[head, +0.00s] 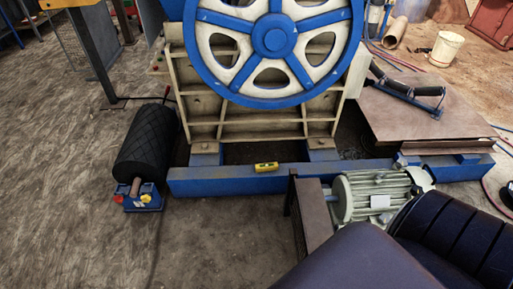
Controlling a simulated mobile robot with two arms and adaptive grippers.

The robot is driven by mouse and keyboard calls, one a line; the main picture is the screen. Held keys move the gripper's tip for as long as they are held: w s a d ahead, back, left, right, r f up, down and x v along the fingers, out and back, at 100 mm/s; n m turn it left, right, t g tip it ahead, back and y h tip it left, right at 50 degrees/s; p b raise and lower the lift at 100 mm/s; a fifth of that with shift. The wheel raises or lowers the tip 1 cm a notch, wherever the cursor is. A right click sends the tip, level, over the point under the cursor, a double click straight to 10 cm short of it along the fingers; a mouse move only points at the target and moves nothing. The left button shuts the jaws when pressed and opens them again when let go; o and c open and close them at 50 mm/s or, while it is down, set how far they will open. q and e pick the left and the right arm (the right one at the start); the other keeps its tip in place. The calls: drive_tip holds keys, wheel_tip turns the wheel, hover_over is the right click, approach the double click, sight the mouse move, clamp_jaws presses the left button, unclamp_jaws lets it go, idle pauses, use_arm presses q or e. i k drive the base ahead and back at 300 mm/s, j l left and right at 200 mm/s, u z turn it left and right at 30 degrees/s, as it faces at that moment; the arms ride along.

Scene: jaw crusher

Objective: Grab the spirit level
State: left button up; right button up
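The spirit level (266,167) is small and yellow. It lies on the blue steel beam (225,183) at the foot of the jaw crusher, a little left of the green-grey motor. It looks unobstructed from here. Neither my left nor my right gripper shows in the head view, so their state is hidden.
The jaw crusher (190,88) with its big blue and cream flywheel (274,40) stands behind the beam. A motor (362,197) sits to the right, partly hidden by dark parts in front. A black roller (146,145) lies at left. The floor (80,230) at front left is clear.

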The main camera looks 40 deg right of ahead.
sight(271, 166)
drive_tip(key=i+j+z, duration=0.1)
drive_tip(key=i+z, duration=0.4)
drive_tip(key=i+j+z, duration=0.25)
drive_tip(key=z, duration=0.25)
drive_tip(key=i+j+z, duration=0.45)
drive_tip(key=k+l, duration=0.1)
